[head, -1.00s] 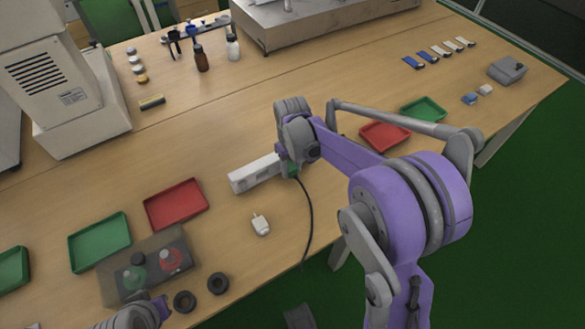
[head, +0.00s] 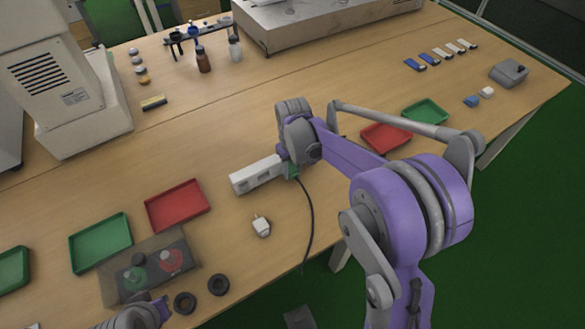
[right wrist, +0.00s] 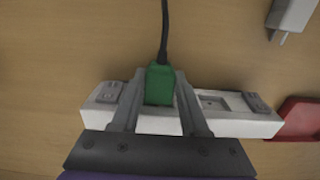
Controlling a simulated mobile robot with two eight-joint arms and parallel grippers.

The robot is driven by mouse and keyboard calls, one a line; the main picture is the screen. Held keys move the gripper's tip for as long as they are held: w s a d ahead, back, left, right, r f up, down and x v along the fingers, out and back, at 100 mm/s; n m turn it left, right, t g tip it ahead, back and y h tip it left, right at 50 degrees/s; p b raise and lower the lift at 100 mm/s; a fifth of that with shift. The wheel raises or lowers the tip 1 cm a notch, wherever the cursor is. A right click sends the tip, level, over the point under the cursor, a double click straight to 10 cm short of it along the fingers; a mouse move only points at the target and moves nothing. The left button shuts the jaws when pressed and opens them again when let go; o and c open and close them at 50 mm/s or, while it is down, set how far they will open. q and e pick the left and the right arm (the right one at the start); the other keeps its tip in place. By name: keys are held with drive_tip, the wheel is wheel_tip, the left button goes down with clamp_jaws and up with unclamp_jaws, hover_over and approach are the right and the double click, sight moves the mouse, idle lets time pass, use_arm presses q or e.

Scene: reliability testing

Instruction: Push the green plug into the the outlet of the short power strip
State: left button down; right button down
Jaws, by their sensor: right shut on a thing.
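The short white power strip (head: 257,174) lies on the table; its right end is hidden behind my right gripper in the head view. The green plug (right wrist: 160,84) is between the two fingers of my right gripper (right wrist: 160,100), which is shut on it over the strip (right wrist: 240,118). A dark cable runs from the plug. The plug shows as a small green patch in the head view (head: 293,172). Whether its pins sit in an outlet is hidden. My left gripper (head: 160,308) is at the bottom left edge, mostly out of frame, and its fingers are unclear.
A white plug (head: 261,226) lies loose in front of the strip. A red tray (head: 178,206) and a green tray (head: 100,243) lie to the left. Two dark rings (head: 218,285) lie near the front edge. A red tray (head: 386,137) lies right of the gripper.

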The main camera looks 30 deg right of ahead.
drive_tip(key=shift+w, duration=0.5)
idle(0.5)
drive_tip(key=shift+c, duration=1.7)
unclamp_jaws()
wheel_tip(320, 180, up, 11)
use_arm(q)
wheel_tip(320, 180, up, 6)
drive_tip(key=w+p, duration=0.1)
drive_tip(key=p, duration=0.4)
drive_tip(key=shift+w+r, duration=0.15)
drive_tip(key=shift+w, duration=0.1)
use_arm(e)
drive_tip(key=s+a+t, duration=0.2)
drive_tip(key=s+a, duration=0.1)
drive_tip(key=s, duration=0.7)
drive_tip(key=s+a+m+t, duration=0.1)
drive_tip(key=s+a+t, duration=0.2)
drive_tip(key=s, duration=0.7)
drive_tip(key=shift+s+a+r, duration=0.15)
drive_tip(key=shift+s+a, duration=0.1)
drive_tip(key=shift+s, duration=0.05)
